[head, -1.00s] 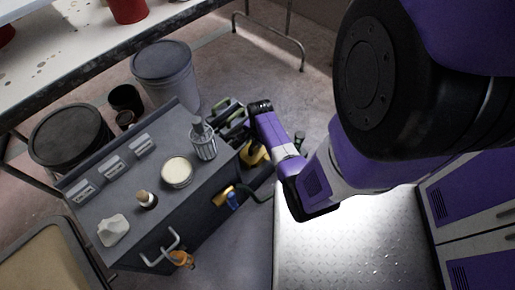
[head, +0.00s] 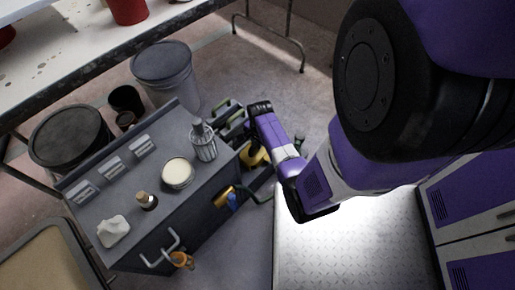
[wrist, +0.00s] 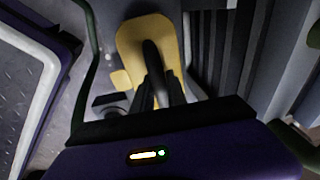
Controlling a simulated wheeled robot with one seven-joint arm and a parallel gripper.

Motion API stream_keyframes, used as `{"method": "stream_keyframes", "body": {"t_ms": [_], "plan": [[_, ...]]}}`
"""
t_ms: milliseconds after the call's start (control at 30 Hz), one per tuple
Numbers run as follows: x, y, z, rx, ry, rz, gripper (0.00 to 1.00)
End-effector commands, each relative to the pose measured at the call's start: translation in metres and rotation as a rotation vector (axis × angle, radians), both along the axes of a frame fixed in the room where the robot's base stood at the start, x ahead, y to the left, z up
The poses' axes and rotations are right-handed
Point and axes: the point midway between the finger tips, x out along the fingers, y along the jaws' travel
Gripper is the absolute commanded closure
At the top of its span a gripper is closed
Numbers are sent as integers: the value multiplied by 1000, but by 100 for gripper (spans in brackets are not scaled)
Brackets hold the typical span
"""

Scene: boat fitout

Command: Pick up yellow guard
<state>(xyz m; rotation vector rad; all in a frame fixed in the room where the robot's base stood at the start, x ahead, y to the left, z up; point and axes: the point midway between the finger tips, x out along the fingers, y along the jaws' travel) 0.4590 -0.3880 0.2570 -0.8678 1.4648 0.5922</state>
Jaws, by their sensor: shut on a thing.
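The yellow guard (wrist: 133,40) is a rounded yellow plate at the upper middle of the wrist view, with a dark slot or handle across its middle. My gripper (wrist: 158,80) reaches up over it, and its dark fingers are closed together on the guard's dark middle part. Exactly where the fingers touch is hard to see. In the head view the yellow guard (head: 254,157) shows low beside the grey cart's right end, partly hidden by my purple arm. The fingers are hidden there.
A grey cart (head: 140,215) holds a tin, a wire-bound container of tools and a white lump. Yellow and blue tools hang on its side. A ridged grey panel (wrist: 225,50) stands close to the guard's right. A metal tread plate (head: 350,245) lies at right.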

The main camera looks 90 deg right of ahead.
Motion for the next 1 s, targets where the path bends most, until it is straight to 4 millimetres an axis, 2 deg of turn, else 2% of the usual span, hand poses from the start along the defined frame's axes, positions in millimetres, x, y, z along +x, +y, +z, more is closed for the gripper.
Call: {"method": "stream_keyframes", "body": {"t_ms": [167,367,467,1000], "plan": [[0,0,2,0,0,0,100],[0,0,18,-1,0,0,100],[1,0,35,-2,-1,1,100],[1,-1,148,-3,-2,1,100]]}}
